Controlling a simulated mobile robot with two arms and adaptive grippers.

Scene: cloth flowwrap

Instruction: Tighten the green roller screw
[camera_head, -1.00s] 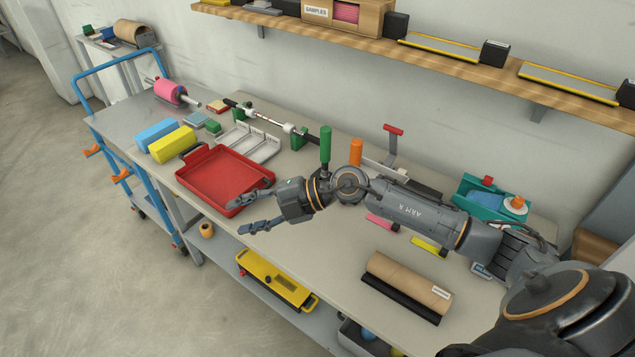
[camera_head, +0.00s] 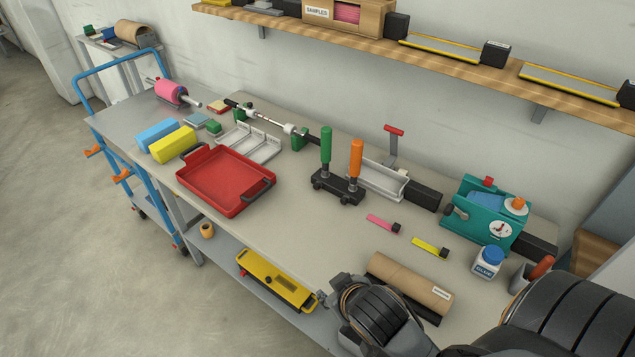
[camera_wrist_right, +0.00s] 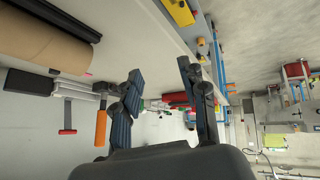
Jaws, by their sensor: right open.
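A green-handled tool (camera_head: 326,146) stands upright in a black holder (camera_head: 338,188), beside an orange-handled tool (camera_head: 356,158). Behind it, a thin rod with white rollers (camera_head: 262,118) runs between green blocks (camera_head: 299,139); I cannot make out a separate green screw. My right arm is at the lower right of the head view, its hand low by the front table edge. In the right wrist view my right gripper (camera_wrist_right: 160,88) is open and empty, with the orange handle (camera_wrist_right: 101,127) beyond and left of its fingers. My left gripper is in neither view.
A red tray (camera_head: 225,181) lies at the left front of the table. A cardboard roll (camera_head: 411,283) lies near my right arm. A teal device (camera_head: 487,212) and glue bottle (camera_head: 487,262) stand at the right. The table front between tray and roll is clear.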

